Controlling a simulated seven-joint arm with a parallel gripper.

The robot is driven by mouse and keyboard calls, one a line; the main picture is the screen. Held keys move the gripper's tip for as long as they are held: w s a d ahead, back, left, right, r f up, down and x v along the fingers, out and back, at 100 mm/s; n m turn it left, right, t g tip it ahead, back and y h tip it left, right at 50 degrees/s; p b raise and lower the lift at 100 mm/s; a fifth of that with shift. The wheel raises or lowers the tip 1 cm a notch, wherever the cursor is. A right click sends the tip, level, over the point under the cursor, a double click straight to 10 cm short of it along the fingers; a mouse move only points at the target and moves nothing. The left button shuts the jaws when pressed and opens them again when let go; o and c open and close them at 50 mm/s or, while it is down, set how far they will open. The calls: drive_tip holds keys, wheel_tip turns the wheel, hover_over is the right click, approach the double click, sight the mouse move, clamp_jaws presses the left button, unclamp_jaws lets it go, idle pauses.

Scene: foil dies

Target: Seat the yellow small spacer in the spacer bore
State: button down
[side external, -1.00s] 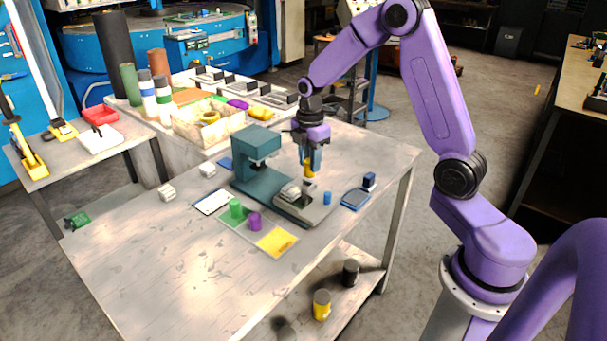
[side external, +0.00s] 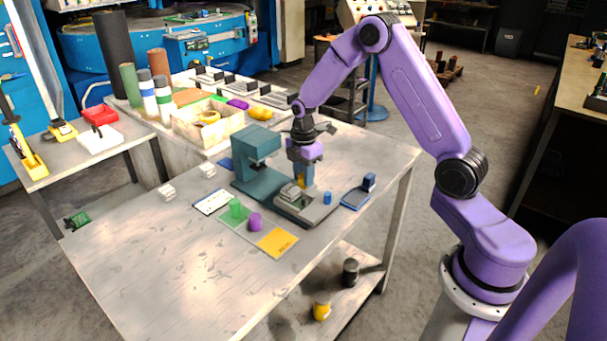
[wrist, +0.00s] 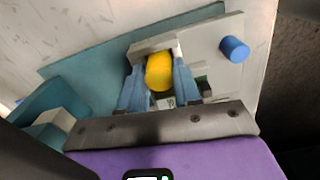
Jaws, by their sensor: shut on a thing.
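The yellow small spacer (wrist: 159,70) is between the two blue fingers of my gripper (wrist: 158,85), which is shut on it. In the side external view the gripper (side external: 302,178) is low over the grey base plate (side external: 318,212) of the teal press (side external: 256,165), and only a little of the spacer shows. In the wrist view a light grey block (wrist: 150,46) lies right by the spacer's end. The spacer bore cannot be made out; the spacer and fingers cover that area. I cannot tell whether the spacer touches the block or enters a bore.
A blue cylinder (side external: 327,198) stands on the base plate, beside the gripper. A blue tray (side external: 355,200) with a dark blue block (side external: 369,180) is to the right.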

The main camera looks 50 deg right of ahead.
drive_tip(key=shift+f, duration=0.1)
drive_tip(key=c, duration=0.8)
unclamp_jaws()
wheel_tip(320, 180, up, 12)
drive_tip(key=s+a+r+m, duration=0.1)
drive_tip(key=s+a+r, duration=0.2)
drive_tip(key=s+a, duration=1)
drive_tip(key=s+m, duration=0.1)
drive_tip(key=s, duration=0.5)
drive_tip(key=s+a+m, duration=0.1)
drive_tip(key=s, duration=0.6)
drive_tip(key=s+f, duration=0.1)
drive_tip(key=s, duration=0.6)
drive_tip(key=shift+s+a+m, duration=0.2)
drive_tip(key=shift+m, duration=0.2)
